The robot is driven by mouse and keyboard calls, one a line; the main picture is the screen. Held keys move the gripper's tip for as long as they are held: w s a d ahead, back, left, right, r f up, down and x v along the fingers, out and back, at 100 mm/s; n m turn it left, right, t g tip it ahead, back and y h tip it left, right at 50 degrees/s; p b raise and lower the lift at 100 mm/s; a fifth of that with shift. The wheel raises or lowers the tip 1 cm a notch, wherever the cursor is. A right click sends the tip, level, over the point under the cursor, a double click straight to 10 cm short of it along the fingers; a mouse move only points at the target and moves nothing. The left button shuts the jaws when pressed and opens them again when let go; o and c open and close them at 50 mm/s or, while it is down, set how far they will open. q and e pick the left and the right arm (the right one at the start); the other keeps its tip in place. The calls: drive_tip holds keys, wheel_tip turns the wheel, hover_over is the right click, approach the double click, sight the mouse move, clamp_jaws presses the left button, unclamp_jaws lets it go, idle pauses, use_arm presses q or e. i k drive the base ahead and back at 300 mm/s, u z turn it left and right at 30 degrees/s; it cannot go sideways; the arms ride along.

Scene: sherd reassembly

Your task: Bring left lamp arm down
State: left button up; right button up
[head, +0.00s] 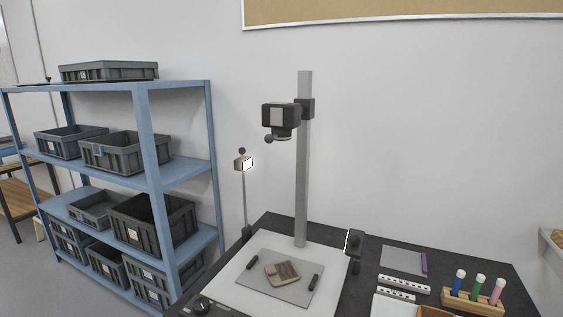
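The left lamp arm (245,205) is a thin pole standing upright at the left side of the copy stand. Its lit lamp head (243,163) is at the top, with a small dark knob (242,151) above it. The right lamp head (354,242) sits low at the right side of the stand's board. A camera (281,116) is clamped to the grey column (303,170) over a brown sherd (283,271) on a grey plate (258,289). Neither of my grippers shows in the head view.
A blue shelf rack (149,140) with several grey crates stands left of the table. On the dark table (468,264) at right are a rack of coloured tubes (473,300), white strips (404,283) and a purple pen (424,262). Space around the lamp pole's upper part looks clear.

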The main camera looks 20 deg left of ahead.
sight(242, 163)
drive_tip(key=u, duration=1.85)
drive_tip(key=i, duration=1)
drive_tip(key=z, duration=1.75)
